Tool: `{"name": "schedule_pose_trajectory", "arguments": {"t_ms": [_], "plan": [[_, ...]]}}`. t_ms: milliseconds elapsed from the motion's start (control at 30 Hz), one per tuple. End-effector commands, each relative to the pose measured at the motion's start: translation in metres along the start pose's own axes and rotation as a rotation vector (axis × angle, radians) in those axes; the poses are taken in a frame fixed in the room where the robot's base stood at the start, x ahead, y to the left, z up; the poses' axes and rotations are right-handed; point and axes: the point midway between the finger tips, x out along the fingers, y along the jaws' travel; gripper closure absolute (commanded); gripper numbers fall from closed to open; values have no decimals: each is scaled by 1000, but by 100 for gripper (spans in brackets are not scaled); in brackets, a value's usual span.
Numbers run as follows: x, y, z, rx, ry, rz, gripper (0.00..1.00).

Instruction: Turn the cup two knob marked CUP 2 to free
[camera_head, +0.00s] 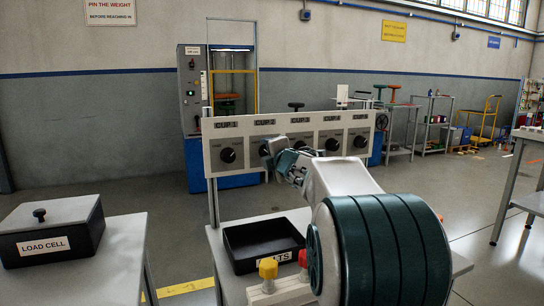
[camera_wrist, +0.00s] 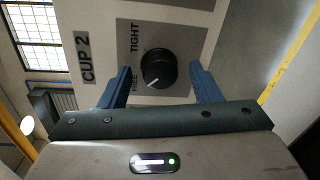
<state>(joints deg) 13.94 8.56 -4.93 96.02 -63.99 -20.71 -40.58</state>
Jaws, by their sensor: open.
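The CUP 2 knob (camera_wrist: 158,66) is round and black, on a grey plate (camera_wrist: 182,40) marked TIGHT and FREE. Its white pointer line points down and left in the wrist view, close to the FREE mark. My gripper (camera_wrist: 160,70) is open, with one blue finger on each side of the knob and a gap showing at both sides. Whether the fingertips reach past the knob's face is hard to tell. In the head view my gripper (camera_head: 272,150) is at the second plate from the left and hides much of the knob.
The white panel (camera_head: 207,160) carries a row of similar knobs, including one at the left (camera_head: 228,155) and one at the right (camera_head: 360,141). Below it a black tray (camera_head: 240,262) and a fixture with yellow and red caps (camera_head: 268,268) stand on the bench. A LOAD CELL box (camera_head: 45,245) sits at left.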

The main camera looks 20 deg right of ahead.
Motion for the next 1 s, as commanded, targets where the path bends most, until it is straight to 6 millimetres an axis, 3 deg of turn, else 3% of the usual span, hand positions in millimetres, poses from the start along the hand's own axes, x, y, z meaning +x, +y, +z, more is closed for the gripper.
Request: {"name": "schedule_pose_trajectory", "arguments": {"t_ms": [167,700,1000], "plan": [[-14,2,1,1,-1,1,43],[-115,2,0,0,0,1,43],[-137,0,0,-1,0,-1,43]]}}
